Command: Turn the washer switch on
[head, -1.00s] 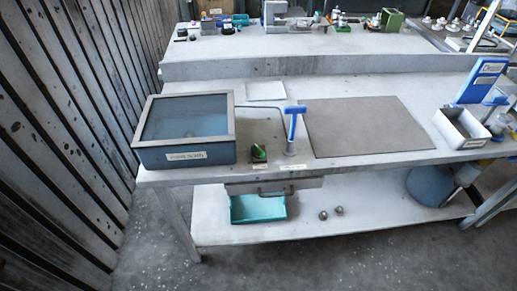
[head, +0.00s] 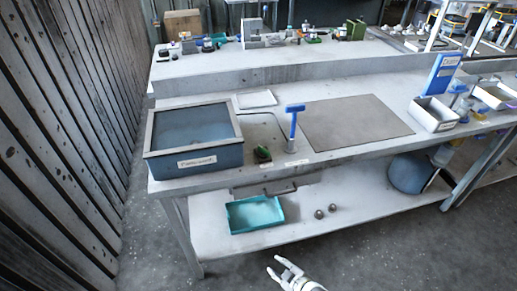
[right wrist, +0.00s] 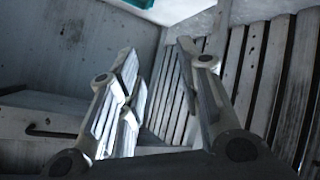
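The washer (head: 194,138) is a blue-grey box with a grey frame and a clear top, at the left end of the workbench. A small black switch with a green part (head: 262,154) sits near the front edge, just right of the washer. Its setting is too small to tell. My right gripper (head: 274,266) is at the bottom of the head view, over the floor in front of the bench, well apart from the switch. Its fingers are spread and empty, also in the right wrist view (right wrist: 155,50). My left gripper is not in view.
A blue-handled tool (head: 294,120) stands upright right of the switch. A grey mat (head: 357,122) lies beyond it. A teal tray (head: 255,214) and two small round parts (head: 325,211) are on the lower shelf. A slatted wall (head: 60,120) stands at the left.

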